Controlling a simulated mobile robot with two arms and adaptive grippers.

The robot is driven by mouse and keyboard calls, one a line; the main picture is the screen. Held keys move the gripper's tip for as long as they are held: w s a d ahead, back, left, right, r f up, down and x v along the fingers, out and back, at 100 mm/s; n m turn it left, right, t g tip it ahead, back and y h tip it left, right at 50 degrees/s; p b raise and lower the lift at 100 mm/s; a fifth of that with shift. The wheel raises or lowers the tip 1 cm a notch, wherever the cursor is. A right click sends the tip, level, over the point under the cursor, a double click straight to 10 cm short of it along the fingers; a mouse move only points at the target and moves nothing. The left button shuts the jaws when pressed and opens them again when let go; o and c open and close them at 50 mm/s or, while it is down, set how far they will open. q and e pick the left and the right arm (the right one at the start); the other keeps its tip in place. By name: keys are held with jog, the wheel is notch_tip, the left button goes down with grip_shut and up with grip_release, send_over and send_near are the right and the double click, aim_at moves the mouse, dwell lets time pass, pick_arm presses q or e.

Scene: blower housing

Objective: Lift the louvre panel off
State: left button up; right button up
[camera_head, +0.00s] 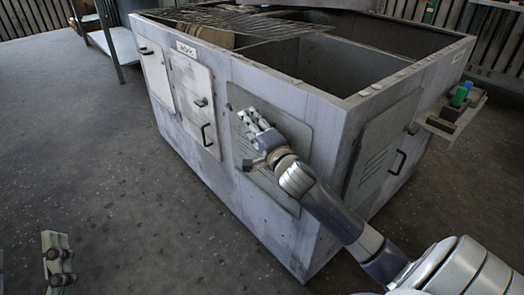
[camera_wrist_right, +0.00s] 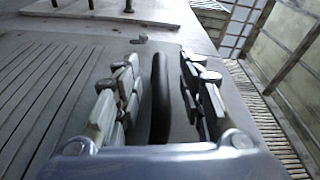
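The louvre panel (camera_head: 284,195) is a grey plate with slanted slats on the long front side of the blower housing (camera_head: 235,185). It also shows in the right wrist view (camera_wrist_right: 45,90), slats at left. Its black upright handle (camera_wrist_right: 160,110) stands between the two fingers of my right gripper (camera_wrist_right: 160,66). These fingers are apart, with gaps visible on both sides of the handle. In the head view my right gripper (camera_head: 254,128) hides part of the panel. Part of my left gripper (camera_head: 57,262) shows at the lower left; its opening cannot be judged.
Two hatch doors (camera_head: 193,100) are left of the panel. A second slatted panel (camera_head: 378,150) is on the housing's end face, beside a small shelf (camera_head: 440,124) holding a green item (camera_head: 460,96). A wire grid (camera_head: 235,25) lies on top. The left foreground floor is clear.

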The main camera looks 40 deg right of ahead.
grip_shut()
jog(key=shift+r, duration=0.1)
pick_arm(q)
jog(key=shift+w+f, duration=0.1)
dwell(0.3)
